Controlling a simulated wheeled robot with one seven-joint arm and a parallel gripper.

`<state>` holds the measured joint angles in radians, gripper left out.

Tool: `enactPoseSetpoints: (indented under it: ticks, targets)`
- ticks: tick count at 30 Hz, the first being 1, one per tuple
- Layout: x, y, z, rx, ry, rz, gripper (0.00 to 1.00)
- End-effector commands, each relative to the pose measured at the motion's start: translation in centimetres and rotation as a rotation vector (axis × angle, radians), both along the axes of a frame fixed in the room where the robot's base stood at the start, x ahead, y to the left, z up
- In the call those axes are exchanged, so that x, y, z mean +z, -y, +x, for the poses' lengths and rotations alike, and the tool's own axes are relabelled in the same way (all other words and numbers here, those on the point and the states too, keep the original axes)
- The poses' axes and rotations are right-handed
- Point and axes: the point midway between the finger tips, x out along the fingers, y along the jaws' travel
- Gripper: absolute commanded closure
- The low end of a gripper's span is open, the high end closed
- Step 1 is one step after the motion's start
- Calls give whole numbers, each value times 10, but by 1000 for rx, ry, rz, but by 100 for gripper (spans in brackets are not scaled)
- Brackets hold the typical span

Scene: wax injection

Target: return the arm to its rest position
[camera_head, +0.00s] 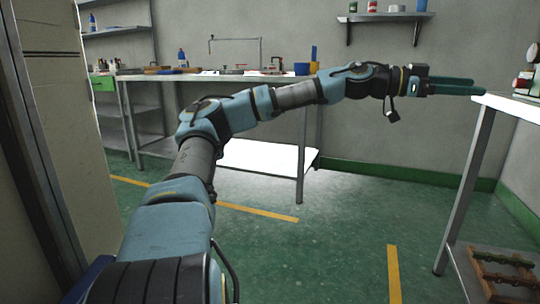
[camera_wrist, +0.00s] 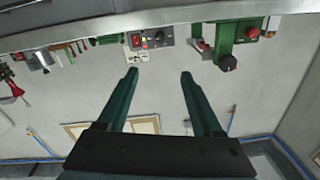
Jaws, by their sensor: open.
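My arm stretches from the lower left across the head view to the right. My gripper (camera_head: 462,85) is at its end, with its green fingers pointing right at about the height of the right-hand table's near edge. In the wrist view my gripper (camera_wrist: 159,73) has its two green fingers wide apart, with nothing between them. In the head view the fingertips overlap or come close to the table (camera_head: 509,103); I cannot tell whether they touch.
A machine (camera_head: 526,82) stands on the right-hand table; a control box (camera_wrist: 150,38) shows in the wrist view. A wooden rack (camera_head: 503,272) is on the lower shelf. A long workbench (camera_head: 225,77) stands at the back. A wall shelf (camera_head: 385,16) hangs above my gripper. Green floor (camera_head: 345,225) is clear.

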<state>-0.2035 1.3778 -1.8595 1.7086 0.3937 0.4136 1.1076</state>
Motion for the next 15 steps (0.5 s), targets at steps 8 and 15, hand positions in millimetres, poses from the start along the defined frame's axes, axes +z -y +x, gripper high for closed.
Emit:
enactPoseSetpoints:
  ticks: [8, 15]
  targets:
    - [-26, 10, -21, -26, -6, 86, 33]
    - [-70, 19, -48, -54, -21, 225, 33]
